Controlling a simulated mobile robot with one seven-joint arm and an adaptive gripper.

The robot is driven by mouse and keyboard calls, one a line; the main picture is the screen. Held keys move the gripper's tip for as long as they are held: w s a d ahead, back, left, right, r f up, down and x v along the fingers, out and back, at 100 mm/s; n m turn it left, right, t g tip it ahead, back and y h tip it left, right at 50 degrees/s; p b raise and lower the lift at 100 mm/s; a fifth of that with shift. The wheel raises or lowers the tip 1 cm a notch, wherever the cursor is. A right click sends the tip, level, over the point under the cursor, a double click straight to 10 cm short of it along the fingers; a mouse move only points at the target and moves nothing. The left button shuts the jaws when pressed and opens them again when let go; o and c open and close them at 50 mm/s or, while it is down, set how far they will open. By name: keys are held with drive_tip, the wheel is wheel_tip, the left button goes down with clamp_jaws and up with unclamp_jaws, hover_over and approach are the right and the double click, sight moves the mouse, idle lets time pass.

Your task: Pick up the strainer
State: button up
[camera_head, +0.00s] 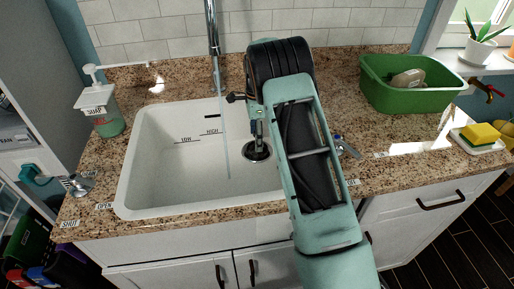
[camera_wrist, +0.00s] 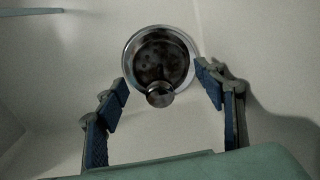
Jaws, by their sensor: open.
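The strainer (camera_wrist: 157,58) is a dark round basket with holes, a shiny metal rim and a small round knob (camera_wrist: 160,95). It sits in the drain at the bottom of the white sink (camera_head: 150,165). In the head view the strainer (camera_head: 257,152) shows partly beside my arm. My gripper (camera_wrist: 164,78) is open, its blue-padded fingers on the left and right of the strainer in the wrist view, with nothing between the pads but the view of the strainer and knob. In the head view my gripper (camera_head: 257,135) points down above it, mostly hidden by my arm. I cannot tell the exact height gap.
A faucet (camera_head: 213,45) stands behind the sink, with a thin pale vertical streak below it. A soap dispenser (camera_head: 102,105) is at the left. A green tub (camera_head: 410,95) and yellow sponge (camera_head: 481,133) are on the right. The sink's left part is clear.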

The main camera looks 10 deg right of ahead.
wheel_tip(320, 180, down, 4)
drive_tip(key=shift+d+r, duration=0.1)
drive_tip(key=shift+c, duration=0.4)
drive_tip(key=c, duration=0.8)
